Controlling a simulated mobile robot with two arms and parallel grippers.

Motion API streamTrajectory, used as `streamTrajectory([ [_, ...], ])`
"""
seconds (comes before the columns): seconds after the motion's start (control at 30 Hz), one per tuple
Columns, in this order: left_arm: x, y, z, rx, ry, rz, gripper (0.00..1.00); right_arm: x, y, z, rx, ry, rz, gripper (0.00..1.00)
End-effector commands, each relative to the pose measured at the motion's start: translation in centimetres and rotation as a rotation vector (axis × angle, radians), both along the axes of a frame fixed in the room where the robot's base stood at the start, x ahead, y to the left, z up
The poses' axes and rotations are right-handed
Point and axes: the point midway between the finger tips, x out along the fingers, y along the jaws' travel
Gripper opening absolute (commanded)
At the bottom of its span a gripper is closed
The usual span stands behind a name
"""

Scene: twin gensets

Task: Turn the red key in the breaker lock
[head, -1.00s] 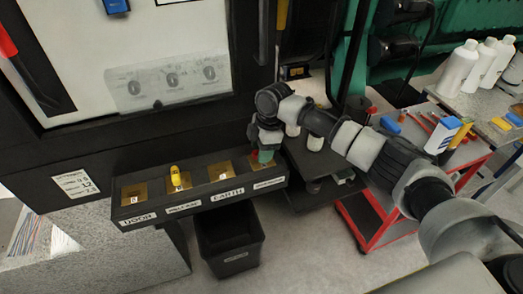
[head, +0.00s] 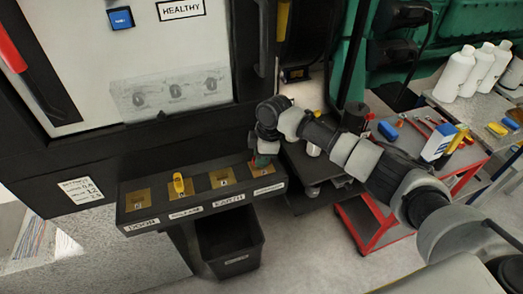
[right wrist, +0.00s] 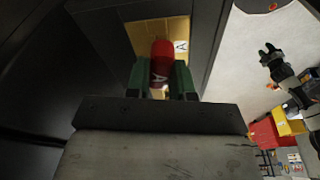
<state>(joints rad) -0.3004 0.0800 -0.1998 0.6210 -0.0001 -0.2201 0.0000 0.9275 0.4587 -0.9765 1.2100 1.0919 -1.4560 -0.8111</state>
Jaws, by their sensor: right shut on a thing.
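The red key (right wrist: 162,62), marked with a white letter, stands at a brass lock plate (right wrist: 201,32) in the right wrist view. My right gripper (right wrist: 164,80) is shut on it, one green finger on each side. In the head view my right gripper (head: 262,161) is at the rightmost plate of the black lock shelf (head: 205,204) and largely hides the key. Its turn angle is hard to tell.
A yellow key (head: 178,183) stands in the second plate from the left. A black bin (head: 232,250) is below the shelf. A red trolley (head: 372,232) with tools and white bottles (head: 460,72) are at the right. The cabinet carries a HEALTHY sign (head: 181,9).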

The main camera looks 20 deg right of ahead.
Motion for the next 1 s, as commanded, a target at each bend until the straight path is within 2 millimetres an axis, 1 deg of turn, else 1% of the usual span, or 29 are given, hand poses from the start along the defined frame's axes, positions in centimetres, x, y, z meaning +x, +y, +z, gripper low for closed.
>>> streamTrajectory([
  [0.03, 0.0, 0.0, 1.1, 0.0, 0.0, 0.0, 0.43, -0.1, 0.1, 0.5, 0.001, 0.002, -0.037, 0.0],
  [0.67, 0.0, 0.0, 7.4, -0.001, 0.0, 0.0, 0.43, -0.1, 0.1, 0.5, 0.001, 0.003, -0.574, 0.0],
  [0.73, 0.0, 0.0, 6.9, -0.001, 0.0, 0.0, 0.43, -0.1, 0.1, 0.0, 0.001, 0.001, -0.669, 0.0],
  [1.0, 0.0, 0.0, 6.8, -0.001, 0.0, 0.0, 0.43, 0.0, 0.1, 0.0, 0.002, 0.0, -1.063, 0.0],
])
